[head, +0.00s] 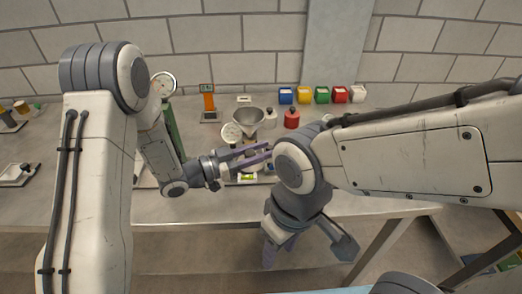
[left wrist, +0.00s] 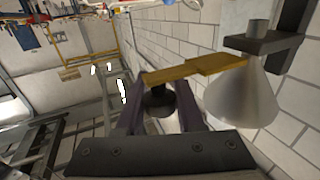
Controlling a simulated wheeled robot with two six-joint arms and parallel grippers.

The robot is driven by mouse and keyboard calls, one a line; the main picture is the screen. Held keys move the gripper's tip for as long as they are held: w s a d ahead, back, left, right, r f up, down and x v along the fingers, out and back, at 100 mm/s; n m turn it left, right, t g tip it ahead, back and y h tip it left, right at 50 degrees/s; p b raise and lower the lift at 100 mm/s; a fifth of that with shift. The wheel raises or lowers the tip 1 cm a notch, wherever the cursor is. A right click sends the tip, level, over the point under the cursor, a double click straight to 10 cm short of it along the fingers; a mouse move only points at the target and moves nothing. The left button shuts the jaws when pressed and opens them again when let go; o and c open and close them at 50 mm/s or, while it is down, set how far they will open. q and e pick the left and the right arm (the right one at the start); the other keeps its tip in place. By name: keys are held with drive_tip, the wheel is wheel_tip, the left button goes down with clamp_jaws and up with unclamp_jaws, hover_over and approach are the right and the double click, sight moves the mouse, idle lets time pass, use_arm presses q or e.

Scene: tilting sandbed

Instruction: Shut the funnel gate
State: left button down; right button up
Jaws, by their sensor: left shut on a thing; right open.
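The grey metal funnel (head: 249,116) stands on the bench in the head view. It shows as a pale cone (left wrist: 242,98) at the right of the left wrist view, held in a dark bracket (left wrist: 272,42). A flat yellow gate plate (left wrist: 196,70) sticks out from the funnel's narrow end, with a black knob (left wrist: 158,101) at its outer end. My left gripper (head: 268,152) is shut on this knob, one purple finger on each side. My right gripper (head: 280,250) is open and empty, low in front of the bench edge. How far the plate covers the outlet is hidden.
Blue, yellow, green and red boxes (head: 322,95) stand along the back wall. The bench front (head: 225,205) is bare.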

use_arm(q)
drive_tip(key=shift+w, duration=0.1)
idle(0.7)
drive_tip(key=shift+w, duration=1.25)
drive_tip(key=c, duration=0.5)
unclamp_jaws()
drive_tip(key=shift+c, duration=0.2)
drive_tip(key=shift+s+a+b, duration=0.1)
drive_tip(key=shift+a+b, duration=0.05)
drive_tip(key=shift+b, duration=0.15)
drive_tip(key=b+v, duration=0.2)
drive_tip(key=v, duration=0.8)
drive_tip(key=shift+b, duration=0.3)
